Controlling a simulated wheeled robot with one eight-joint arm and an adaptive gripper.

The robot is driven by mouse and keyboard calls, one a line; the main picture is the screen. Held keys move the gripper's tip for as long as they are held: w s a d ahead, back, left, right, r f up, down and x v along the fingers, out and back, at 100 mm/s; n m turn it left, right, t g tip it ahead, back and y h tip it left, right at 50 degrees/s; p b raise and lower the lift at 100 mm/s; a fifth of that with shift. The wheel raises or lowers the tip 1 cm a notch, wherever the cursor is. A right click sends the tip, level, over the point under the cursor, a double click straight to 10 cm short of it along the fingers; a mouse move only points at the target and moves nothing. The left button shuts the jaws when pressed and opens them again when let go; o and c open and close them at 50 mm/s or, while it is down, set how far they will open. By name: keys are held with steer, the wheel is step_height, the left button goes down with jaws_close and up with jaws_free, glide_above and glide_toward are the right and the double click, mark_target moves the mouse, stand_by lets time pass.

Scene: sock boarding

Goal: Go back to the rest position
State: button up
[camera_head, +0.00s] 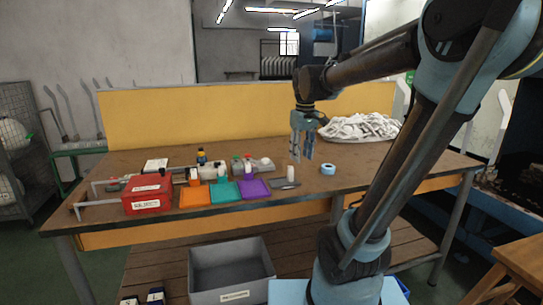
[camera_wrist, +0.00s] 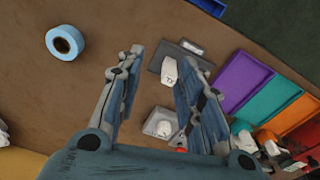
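My gripper (camera_head: 302,146) hangs above the wooden table (camera_head: 350,178), pointing down. In the wrist view my gripper (camera_wrist: 152,92) has its two fingers spread wide apart, with nothing held between them. Below and beyond the fingers, a white bottle-like item (camera_wrist: 169,71) lies or stands on a dark grey tray (camera_wrist: 193,46). A small white round item (camera_wrist: 160,122) shows between the fingers on a pale square base. My gripper is apart from all of these.
A blue tape roll (camera_head: 328,169) lies right of the trays. Orange (camera_head: 195,196), teal (camera_head: 224,191) and purple (camera_head: 254,188) trays line the front edge beside a red box (camera_head: 148,193). White socks (camera_head: 360,127) are piled at the back right. A grey bin (camera_head: 231,272) stands below.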

steer(key=s+d+f+m, duration=0.2)
steer(key=s+d+f, duration=0.2)
steer(key=s+f, duration=0.4)
steer(key=s+d+f+m+t, duration=0.1)
steer(key=s+d+f+m, duration=0.2)
steer(key=s+f, duration=0.6)
steer(key=shift+s+d, duration=0.35)
steer(key=shift+d, duration=0.4)
